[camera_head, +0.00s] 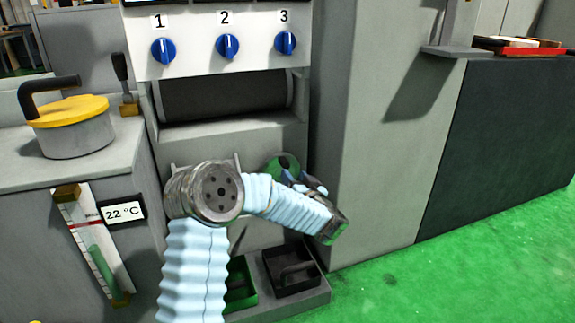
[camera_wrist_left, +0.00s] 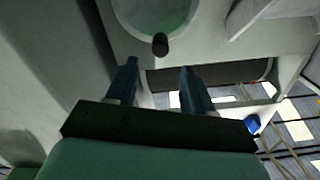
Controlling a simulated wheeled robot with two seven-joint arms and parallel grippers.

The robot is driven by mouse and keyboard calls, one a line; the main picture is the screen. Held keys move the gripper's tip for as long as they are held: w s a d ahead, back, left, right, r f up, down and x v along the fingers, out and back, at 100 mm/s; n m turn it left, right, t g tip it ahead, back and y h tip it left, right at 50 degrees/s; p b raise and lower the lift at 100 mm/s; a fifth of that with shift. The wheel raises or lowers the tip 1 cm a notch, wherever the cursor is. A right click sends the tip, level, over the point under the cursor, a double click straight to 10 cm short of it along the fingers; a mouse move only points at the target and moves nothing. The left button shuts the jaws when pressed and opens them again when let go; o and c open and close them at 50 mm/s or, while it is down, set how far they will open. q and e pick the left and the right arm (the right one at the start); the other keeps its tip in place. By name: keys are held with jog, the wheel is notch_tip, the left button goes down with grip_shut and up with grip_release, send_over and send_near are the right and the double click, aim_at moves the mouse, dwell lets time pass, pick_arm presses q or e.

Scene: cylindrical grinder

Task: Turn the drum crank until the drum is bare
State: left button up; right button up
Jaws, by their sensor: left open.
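The drum (camera_head: 222,97) is a dark cylinder in a recess below the numbered knobs. Its visible face looks evenly dark. A green crank disc (camera_head: 283,163) sits low on the right of the machine front, partly covered by my left arm and gripper. In the left wrist view the round crank disc (camera_wrist_left: 150,14) is at the top, with a dark handle knob (camera_wrist_left: 160,44) at its lower edge. My left gripper (camera_head: 306,183) is beside the disc. In the left wrist view its two blue fingers (camera_wrist_left: 160,82) are apart and empty, with the knob beyond them. My right gripper is out of view.
Blue knobs (camera_head: 227,46) line the panel above. A yellow-lidded pot (camera_head: 75,130) stands on the left counter. A green tray (camera_head: 240,284) and a black tray (camera_head: 291,270) sit low in front. A grey cabinet wall (camera_head: 375,150) stands close on the right. Green floor (camera_head: 450,270) is clear.

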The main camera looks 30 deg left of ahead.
aim_at(287, 166)
pick_arm(q)
jog(key=x, duration=0.9)
jog(key=shift+w+a+b, duration=0.15)
jog(key=shift+a+b, duration=0.05)
jog(key=shift+b, duration=0.2)
grip_shut()
